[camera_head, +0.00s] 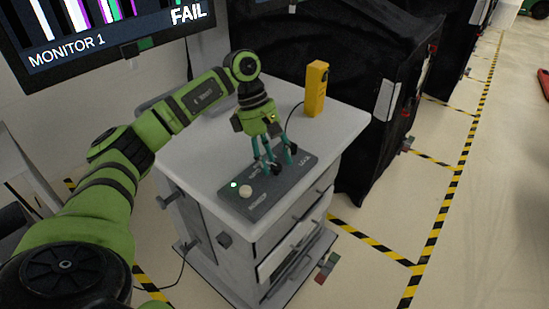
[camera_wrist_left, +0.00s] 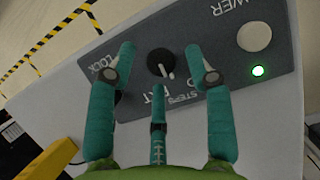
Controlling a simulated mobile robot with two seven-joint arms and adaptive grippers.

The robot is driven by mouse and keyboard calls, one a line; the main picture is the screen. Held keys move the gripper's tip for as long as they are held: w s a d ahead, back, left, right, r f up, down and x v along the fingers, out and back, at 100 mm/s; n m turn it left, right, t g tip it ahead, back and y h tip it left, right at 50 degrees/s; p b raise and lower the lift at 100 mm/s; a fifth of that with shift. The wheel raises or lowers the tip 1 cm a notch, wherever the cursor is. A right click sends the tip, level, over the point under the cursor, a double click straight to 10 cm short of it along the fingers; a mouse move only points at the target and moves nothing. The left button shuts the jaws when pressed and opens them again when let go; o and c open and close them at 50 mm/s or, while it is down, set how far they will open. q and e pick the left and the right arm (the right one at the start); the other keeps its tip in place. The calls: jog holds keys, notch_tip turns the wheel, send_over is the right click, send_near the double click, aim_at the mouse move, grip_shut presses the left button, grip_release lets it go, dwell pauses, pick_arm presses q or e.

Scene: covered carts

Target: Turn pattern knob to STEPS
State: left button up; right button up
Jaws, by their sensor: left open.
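The pattern knob (camera_wrist_left: 160,63) is a small black dial with a white pointer mark, on a dark grey control panel (camera_wrist_left: 285,85). In the left wrist view its mark points toward the bottom of the picture, slightly right, near the printed STEPS label (camera_wrist_left: 180,98). My left gripper (camera_wrist_left: 165,65) is open above the panel, its teal fingers on either side of the knob; I cannot tell whether they touch it. My right gripper is not in view.
A round white button (camera_wrist_left: 254,37) and a lit green lamp (camera_wrist_left: 258,71) sit beside the knob. A yellow handheld device (camera_head: 316,88) stands on the grey cart (camera_head: 190,145). A monitor (camera_head: 100,45) reads FAIL. Black-covered carts (camera_head: 340,50) stand behind.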

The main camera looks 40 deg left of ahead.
pick_arm(q)
jog(key=v, duration=1.1)
jog(key=shift+r, duration=0.3)
jog(key=shift+d, duration=0.1)
